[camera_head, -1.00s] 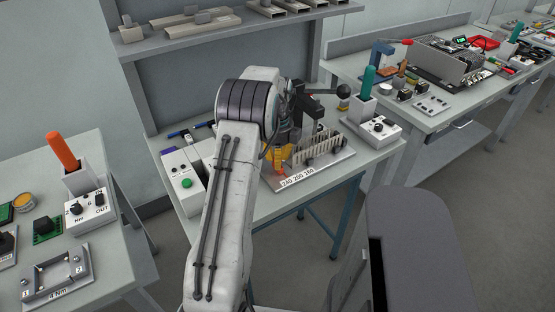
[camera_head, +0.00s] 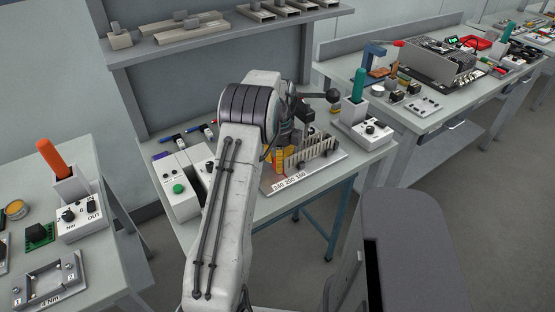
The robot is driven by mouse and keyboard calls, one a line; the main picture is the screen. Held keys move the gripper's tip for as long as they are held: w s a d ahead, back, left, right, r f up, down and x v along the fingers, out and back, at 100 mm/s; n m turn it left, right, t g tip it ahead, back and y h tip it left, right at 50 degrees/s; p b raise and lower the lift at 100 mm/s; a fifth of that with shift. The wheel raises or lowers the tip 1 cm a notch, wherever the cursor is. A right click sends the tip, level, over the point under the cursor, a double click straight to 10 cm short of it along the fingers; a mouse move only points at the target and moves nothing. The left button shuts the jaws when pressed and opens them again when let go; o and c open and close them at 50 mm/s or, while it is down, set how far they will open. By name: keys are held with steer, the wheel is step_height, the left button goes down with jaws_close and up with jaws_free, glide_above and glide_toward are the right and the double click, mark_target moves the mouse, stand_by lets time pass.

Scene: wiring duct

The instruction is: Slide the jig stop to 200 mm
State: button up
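The jig (camera_head: 326,164) is a pale plate on the middle bench with a row of upright slotted fins. Its front-edge label strip (camera_head: 289,183) reads 240, 200, 160. A black lever with a round knob (camera_head: 332,96) stands above its back side. My gripper (camera_head: 279,162) is at the left part of the jig, mostly hidden behind my arm. Orange-yellow parts show there, and I cannot tell whether they belong to the gripper or the jig. The jig stop cannot be made out clearly, and contact with it cannot be seen.
A white box with a green button (camera_head: 178,188) stands left of the jig. A grey holder with a teal handle (camera_head: 357,87) and a white control box (camera_head: 372,130) stand to its right. A shelf (camera_head: 215,40) runs behind. Other benches stand left and right.

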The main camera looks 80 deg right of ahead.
steer(key=shift+o, duration=0.9)
steer(key=shift+w+d, duration=0.1)
steer(key=shift+w, duration=0.05)
steer(key=shift+r, duration=0.15)
steer(key=shift+r, duration=0.35)
step_height(320, 180, up, 11)
